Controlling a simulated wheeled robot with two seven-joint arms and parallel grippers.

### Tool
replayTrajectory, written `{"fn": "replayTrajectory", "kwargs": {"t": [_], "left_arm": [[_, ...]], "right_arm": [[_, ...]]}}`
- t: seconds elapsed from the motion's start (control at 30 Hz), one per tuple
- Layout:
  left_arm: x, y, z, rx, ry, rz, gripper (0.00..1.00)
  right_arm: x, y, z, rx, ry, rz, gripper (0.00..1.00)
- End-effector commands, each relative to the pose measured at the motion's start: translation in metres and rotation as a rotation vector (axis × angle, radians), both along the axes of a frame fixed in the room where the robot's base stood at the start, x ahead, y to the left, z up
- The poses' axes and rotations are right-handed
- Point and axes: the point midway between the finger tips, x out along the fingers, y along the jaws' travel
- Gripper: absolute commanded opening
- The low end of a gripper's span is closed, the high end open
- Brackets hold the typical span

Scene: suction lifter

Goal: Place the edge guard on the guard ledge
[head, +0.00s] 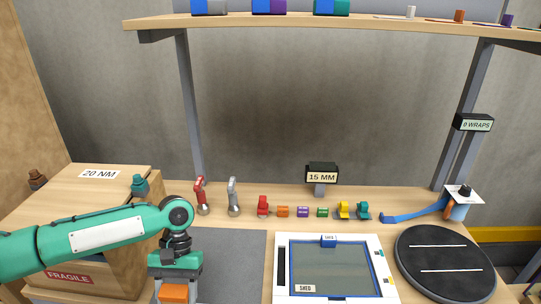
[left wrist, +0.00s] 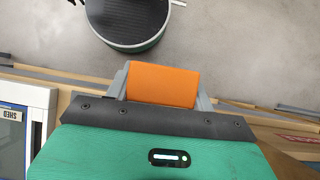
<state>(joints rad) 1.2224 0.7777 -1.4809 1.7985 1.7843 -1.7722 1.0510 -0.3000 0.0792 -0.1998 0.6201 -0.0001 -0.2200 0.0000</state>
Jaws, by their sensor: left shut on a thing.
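My left gripper (head: 173,283) is shut on an orange block (left wrist: 162,84), which sits between its two grey fingers in the left wrist view. The block also shows at the bottom edge of the head view (head: 173,293), in front of the grey mat. It may be the edge guard; no label on it is visible. I cannot tell which surface is the guard ledge. Small orange (head: 283,211), purple (head: 303,212) and green (head: 322,212) pieces stand in a row at the back of the table. My right gripper is not in view.
A white-framed panel labelled SHED (head: 281,268) lies right of the grey mat (head: 232,258). A black turntable (head: 445,285) is at right. A wooden box marked FRAGILE (head: 128,262) stands at left. An overhead shelf (head: 300,20) holds blue-ended blocks.

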Motion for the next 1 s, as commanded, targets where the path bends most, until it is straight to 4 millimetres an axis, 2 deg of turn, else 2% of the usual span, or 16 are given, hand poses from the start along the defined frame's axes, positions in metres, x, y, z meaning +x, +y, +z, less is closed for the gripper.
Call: {"fn": "replayTrajectory", "kwargs": {"t": [0.17,0.33,0.63,1.0], "left_arm": [[0.001,0.0,0.0,0.0,-0.001,-0.006,0.32],[0.019,-0.004,-0.004,0.002,-0.003,-0.11,0.32],[0.086,-0.017,-0.001,0.007,-0.004,-0.556,0.32],[0.159,-0.033,0.032,0.014,-0.003,-1.104,0.32]], "right_arm": [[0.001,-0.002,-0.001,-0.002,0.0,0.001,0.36],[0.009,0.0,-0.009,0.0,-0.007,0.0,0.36],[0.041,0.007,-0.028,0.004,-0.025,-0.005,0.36],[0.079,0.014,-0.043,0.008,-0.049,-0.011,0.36]]}}
